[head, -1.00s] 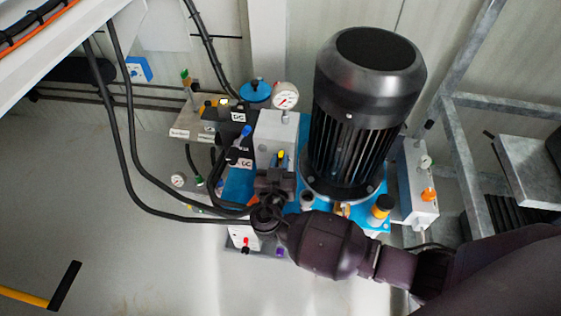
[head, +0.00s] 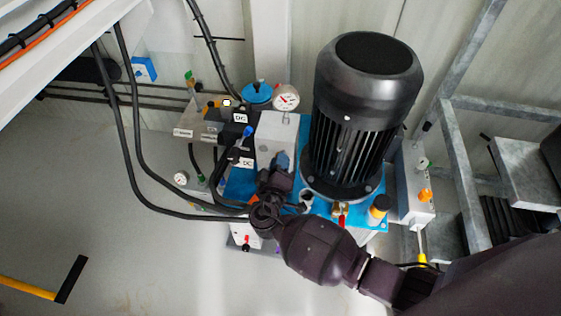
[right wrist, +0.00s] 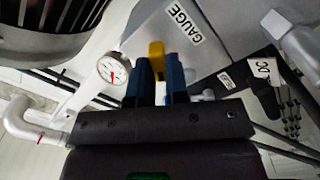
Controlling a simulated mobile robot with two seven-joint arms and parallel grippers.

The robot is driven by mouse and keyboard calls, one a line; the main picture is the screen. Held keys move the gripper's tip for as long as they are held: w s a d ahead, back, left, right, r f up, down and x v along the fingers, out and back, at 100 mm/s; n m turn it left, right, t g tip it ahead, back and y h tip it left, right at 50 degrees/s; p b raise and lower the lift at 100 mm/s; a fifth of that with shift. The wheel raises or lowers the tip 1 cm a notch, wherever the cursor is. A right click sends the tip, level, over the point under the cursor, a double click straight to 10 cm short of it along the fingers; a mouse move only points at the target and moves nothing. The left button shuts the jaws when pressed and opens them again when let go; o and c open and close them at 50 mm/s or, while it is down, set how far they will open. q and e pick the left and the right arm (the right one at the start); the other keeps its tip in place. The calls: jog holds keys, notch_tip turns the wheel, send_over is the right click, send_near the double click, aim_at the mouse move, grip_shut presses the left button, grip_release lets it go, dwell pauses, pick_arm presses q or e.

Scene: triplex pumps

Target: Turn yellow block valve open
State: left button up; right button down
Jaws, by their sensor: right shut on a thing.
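The yellow block valve handle (right wrist: 156,62) shows in the right wrist view between the two blue fingertips of my right gripper (right wrist: 160,82). The fingers are closed on it. The handle stands next to a grey block labelled GAUGE (right wrist: 195,42). In the head view, my right gripper (head: 281,164) reaches the front of the light grey valve block (head: 277,132) from below. There the gripper hides the yellow handle. My left gripper is not in view.
A large black motor (head: 362,110) stands close to the right of my gripper. A white pressure gauge (head: 286,97) sits behind the block. Black hoses (head: 135,165) hang on the left. A grey metal frame (head: 462,165) stands on the right. The floor at lower left is mostly clear.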

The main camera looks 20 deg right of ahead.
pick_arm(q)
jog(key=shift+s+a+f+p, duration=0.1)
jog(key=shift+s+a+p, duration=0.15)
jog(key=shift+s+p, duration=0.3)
pick_arm(e)
jog(key=shift+n, duration=3.2)
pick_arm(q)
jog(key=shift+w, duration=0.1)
pick_arm(e)
jog(key=c, duration=1.1)
grip_release()
jog(key=shift+f, duration=0.1)
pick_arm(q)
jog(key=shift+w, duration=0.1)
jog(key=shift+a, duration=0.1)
pick_arm(e)
jog(key=shift+s, duration=0.1)
